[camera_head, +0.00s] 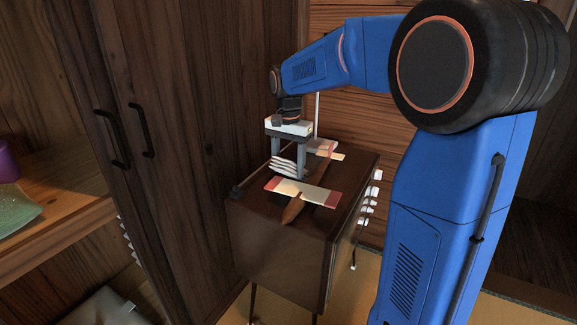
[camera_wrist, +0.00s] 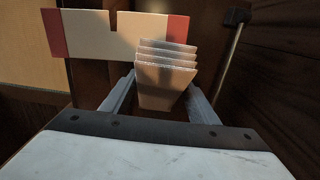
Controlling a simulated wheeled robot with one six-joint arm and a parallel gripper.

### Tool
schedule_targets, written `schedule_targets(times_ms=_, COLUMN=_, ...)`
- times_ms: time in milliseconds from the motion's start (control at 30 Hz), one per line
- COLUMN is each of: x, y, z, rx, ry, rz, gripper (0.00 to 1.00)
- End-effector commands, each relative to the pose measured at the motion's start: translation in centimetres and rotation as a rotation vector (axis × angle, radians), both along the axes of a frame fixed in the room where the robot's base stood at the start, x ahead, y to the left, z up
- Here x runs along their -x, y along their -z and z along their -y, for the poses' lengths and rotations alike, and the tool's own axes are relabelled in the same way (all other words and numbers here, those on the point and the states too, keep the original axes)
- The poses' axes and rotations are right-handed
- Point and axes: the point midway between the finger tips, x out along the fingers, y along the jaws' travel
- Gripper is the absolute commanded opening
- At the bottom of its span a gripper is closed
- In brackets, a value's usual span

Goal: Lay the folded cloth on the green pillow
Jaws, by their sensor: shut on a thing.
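The folded cloth (camera_head: 282,164), pale with several stacked layers, is between the fingers of my gripper (camera_head: 288,167), over the top of a dark wooden cabinet. In the wrist view the cloth (camera_wrist: 165,72) shows its layered edges, with a finger of my gripper (camera_wrist: 160,84) on each side. My gripper is shut on it. Whether the cloth still touches the cabinet top is unclear. A green, pillow-like thing (camera_head: 16,211) lies on a wooden surface at the far left of the head view, partly cut off by the picture edge.
A model plane with cream, red-tipped wings (camera_head: 303,192) lies on the dark cabinet (camera_head: 275,245), close beside the cloth. A thin dark-tipped rod (camera_wrist: 232,50) is on the other side. A tall wardrobe (camera_head: 185,130) stands between the cabinet and the left surface. A purple object (camera_head: 7,162) is near the green thing.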

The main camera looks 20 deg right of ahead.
Motion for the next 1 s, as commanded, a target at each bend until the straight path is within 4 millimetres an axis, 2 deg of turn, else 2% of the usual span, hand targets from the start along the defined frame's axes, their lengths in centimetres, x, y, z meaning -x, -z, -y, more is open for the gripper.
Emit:
schedule_targets(times_ms=300, x=0.0, y=0.2, z=0.0, rx=0.000, ry=0.000, rz=0.000, gripper=0.27)
schedule_targets(times_ms=333, x=0.0, y=0.2, z=0.0, rx=0.000, ry=0.000, rz=0.001, gripper=0.59)
schedule_targets(times_ms=367, x=0.0, y=0.2, z=0.0, rx=0.000, ry=0.000, rz=0.001, gripper=0.62)
schedule_targets(times_ms=767, x=-0.1, y=-0.4, z=0.0, rx=0.000, ry=0.000, rz=0.003, gripper=0.62)
schedule_targets(times_ms=1000, x=-0.1, y=-4.2, z=0.0, rx=0.000, ry=0.000, rz=0.005, gripper=0.62)
